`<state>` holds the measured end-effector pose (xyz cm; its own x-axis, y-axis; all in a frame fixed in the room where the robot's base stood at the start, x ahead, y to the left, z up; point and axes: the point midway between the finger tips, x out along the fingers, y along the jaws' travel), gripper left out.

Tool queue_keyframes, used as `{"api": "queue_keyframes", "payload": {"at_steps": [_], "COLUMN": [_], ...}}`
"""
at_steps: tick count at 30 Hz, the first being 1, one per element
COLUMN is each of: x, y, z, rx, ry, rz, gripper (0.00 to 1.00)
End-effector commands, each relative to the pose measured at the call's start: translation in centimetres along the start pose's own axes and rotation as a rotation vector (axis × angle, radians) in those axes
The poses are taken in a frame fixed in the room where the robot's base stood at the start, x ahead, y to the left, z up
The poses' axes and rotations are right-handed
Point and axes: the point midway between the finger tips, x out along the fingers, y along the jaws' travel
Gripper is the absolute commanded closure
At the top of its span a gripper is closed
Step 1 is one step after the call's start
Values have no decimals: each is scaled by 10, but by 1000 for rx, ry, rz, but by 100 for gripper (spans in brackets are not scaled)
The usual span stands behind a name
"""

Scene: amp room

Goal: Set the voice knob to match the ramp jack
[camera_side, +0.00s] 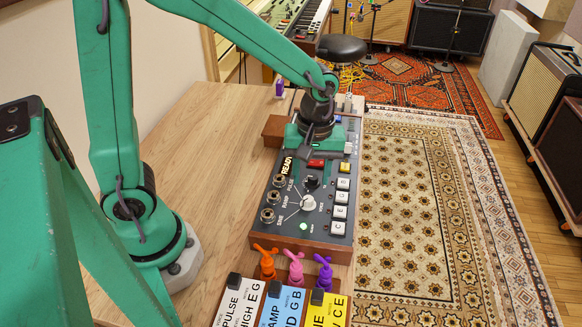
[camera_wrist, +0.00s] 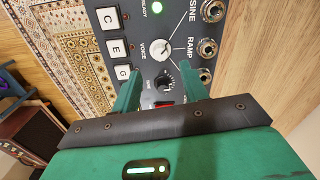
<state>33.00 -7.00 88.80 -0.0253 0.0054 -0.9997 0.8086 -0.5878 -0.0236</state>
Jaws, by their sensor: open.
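The voice knob is a white round knob (camera_side: 308,203) on a dark panel; it also shows in the wrist view (camera_wrist: 160,50), beside the word VOICE. Lines fan from it toward the jack labels; I cannot tell where its pointer is. The ramp jack (camera_side: 273,197) is the middle of three metal jacks and also shows in the wrist view (camera_wrist: 207,47), beside the word RAMP. My gripper (camera_wrist: 161,92) is open above the panel, its fingers on either side of a smaller black knob (camera_wrist: 163,83), apart from the white knob. In the side view my gripper (camera_side: 308,148) hangs over the panel's far part.
The sine jack (camera_wrist: 213,11) and pulse jack (camera_side: 280,181) flank the ramp jack. White lettered keys (camera_side: 340,198) line the panel's right side. A green lamp (camera_side: 303,226) is lit. Orange (camera_side: 266,262), pink (camera_side: 294,268) and purple (camera_side: 323,272) plugs stand in front, behind printed cards.

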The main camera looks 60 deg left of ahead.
Motion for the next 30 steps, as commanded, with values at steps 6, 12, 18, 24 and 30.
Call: {"api": "queue_keyframes", "payload": {"at_steps": [6, 12, 18, 24, 30], "x": [28, 49, 60, 62, 62], "y": [-1, -1, -1, -1, -1], "z": [0, 0, 0, 0, 0], "rx": [0, 0, 0, 1, 1], "ry": [-2, -2, -1, -1, -1], "rz": [-5, -4, -2, -2, -1], "gripper": [56, 56, 56, 56, 72]}}
